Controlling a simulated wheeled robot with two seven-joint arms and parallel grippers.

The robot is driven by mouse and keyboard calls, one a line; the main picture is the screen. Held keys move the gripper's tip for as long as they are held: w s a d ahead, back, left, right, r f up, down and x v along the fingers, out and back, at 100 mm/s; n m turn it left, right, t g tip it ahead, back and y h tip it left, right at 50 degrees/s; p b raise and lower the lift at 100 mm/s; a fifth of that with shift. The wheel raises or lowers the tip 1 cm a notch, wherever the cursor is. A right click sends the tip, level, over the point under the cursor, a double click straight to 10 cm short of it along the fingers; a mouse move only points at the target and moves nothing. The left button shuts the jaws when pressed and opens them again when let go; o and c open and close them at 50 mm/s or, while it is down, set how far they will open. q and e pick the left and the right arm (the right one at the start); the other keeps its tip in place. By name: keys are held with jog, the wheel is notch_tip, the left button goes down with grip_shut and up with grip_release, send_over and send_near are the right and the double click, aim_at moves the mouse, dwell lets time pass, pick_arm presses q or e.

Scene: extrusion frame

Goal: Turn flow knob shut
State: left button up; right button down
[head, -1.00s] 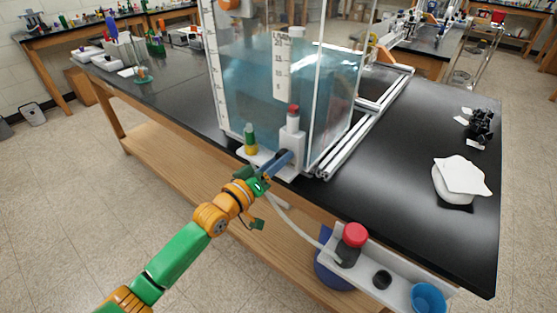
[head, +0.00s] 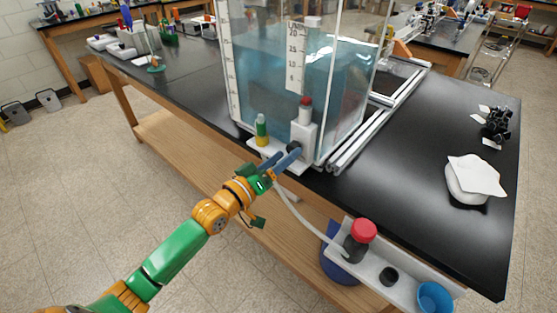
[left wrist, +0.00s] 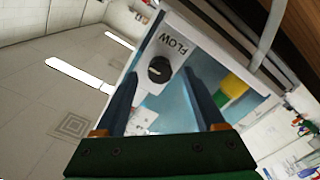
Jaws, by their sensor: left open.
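The flow knob (left wrist: 159,69) is a round black knob with a light pointer mark, on a white block (left wrist: 176,32) printed "FLOW". In the head view the knob (head: 293,147) shows small and dark on the front of the white block (head: 304,135), which has a red-topped part above it, at the water tank's front corner. My left gripper (head: 283,159) is open, its two blue fingers pointing at the knob. In the left wrist view the gripper (left wrist: 154,85) has the knob between the lines of its fingers, near their tips; I cannot tell whether they touch it. My right gripper is not in view.
The clear water tank (head: 270,80) stands on the black bench (head: 420,180). A green-and-yellow bottle (head: 261,130) stands left of the knob block. A pale hose (head: 295,207) hangs below, leading toward a side shelf with a red-capped bottle (head: 361,240) and a blue cup (head: 434,297).

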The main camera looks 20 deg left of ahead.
pick_arm(q)
jog(key=v, duration=0.4)
jog(key=shift+s+a, duration=0.1)
jog(key=shift+s, duration=0.2)
jog(key=s+a+f+g+y, duration=0.1)
jog(key=a+f+g+y, duration=0.15)
jog(key=f, duration=0.65)
jog(key=s+a+f+g+y, duration=0.1)
jog(key=a+f+g+y, duration=0.15)
jog(key=f, duration=0.75)
jog(key=s+a+f+m+g, duration=0.1)
jog(key=s+f+g, duration=0.1)
jog(key=s+f, duration=0.4)
jog(key=s+f+g, duration=0.1)
jog(key=s+f, duration=0.3)
jog(key=f, duration=0.4)
jog(key=s+d+f+m+g, duration=0.1)
jog(key=s+f, duration=0.3)
jog(key=s, duration=0.4)
jog(key=s+d+f+m+g, duration=0.2)
jog(key=s+f+g, duration=0.2)
jog(key=s, duration=0.5)
jog(key=s+d+f+m+g+y, duration=0.1)
jog(key=s+d+f+m+g, duration=0.1)
jog(key=s+f, duration=0.3)
jog(key=s+g, duration=0.1)
jog(key=s, duration=0.3)
